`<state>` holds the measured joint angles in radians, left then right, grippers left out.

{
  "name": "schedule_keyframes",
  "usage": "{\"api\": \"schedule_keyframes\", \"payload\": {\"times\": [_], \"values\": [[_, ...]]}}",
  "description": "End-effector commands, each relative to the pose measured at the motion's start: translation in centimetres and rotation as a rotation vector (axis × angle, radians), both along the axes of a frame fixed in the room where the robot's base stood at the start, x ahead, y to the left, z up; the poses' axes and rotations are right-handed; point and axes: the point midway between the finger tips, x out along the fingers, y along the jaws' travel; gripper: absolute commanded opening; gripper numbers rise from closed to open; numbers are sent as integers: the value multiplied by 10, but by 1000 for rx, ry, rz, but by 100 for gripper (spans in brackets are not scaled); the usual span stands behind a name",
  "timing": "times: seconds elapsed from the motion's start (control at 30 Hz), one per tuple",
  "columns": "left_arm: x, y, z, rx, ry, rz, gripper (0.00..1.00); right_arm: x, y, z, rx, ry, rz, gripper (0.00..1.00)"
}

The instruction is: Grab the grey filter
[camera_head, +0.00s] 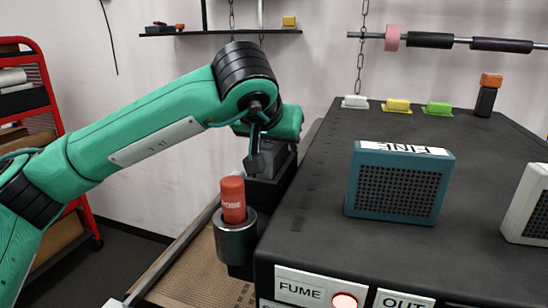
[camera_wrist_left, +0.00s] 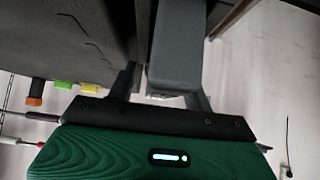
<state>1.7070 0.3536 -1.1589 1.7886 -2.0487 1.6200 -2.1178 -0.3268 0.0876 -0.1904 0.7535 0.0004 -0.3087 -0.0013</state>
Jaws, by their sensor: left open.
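My left gripper (camera_head: 266,160) points down at the far left edge of the dark bench, over a dark grey block (camera_head: 270,187) in a black holder. In the left wrist view my left gripper (camera_wrist_left: 163,86) is open, with a finger on each side of a grey block (camera_wrist_left: 178,45). I cannot tell whether the fingers touch it, or whether it is a filter. A light grey boxy filter with a dark grille (camera_head: 527,208) stands at the right edge of the head view, partly cut off. My right gripper is not in view.
A teal filter marked FINE (camera_head: 400,186) stands on the bench (camera_head: 310,215). A red cylinder (camera_head: 233,198) sits in a metal cup (camera_head: 236,240) close to my left gripper. White, yellow and green pieces (camera_head: 397,106) line the back. A red rack (camera_head: 45,75) stands far left.

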Motion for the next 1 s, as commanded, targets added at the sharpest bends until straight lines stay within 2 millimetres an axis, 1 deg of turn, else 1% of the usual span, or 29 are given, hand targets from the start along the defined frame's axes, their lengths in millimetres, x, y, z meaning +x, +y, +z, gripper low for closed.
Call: {"api": "schedule_keyframes", "payload": {"times": [0.07, 0.23, 0.3, 0.37, 0.4, 0.5, 0.83, 0.93, 1.0], "values": [[1, -1, -1, 0, 0, 0, 51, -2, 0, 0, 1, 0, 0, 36], [1, -1, -1, 0, -1, 0, 51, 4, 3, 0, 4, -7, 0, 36], [1, -1, -1, 0, -1, 0, 37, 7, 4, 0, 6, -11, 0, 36], [1, -1, -1, 0, -1, 0, 25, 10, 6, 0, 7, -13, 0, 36], [1, -1, -1, 0, -1, 0, 18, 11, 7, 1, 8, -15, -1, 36], [1, 0, -1, 0, -1, 0, 1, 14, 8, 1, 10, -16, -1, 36], [1, 0, 2, -1, -2, 0, 1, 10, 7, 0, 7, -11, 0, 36], [2, 0, 9, -2, -3, 2, 1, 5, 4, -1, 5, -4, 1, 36], [2, -1, 17, -1, -4, 1, 1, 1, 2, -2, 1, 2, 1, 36]]}}
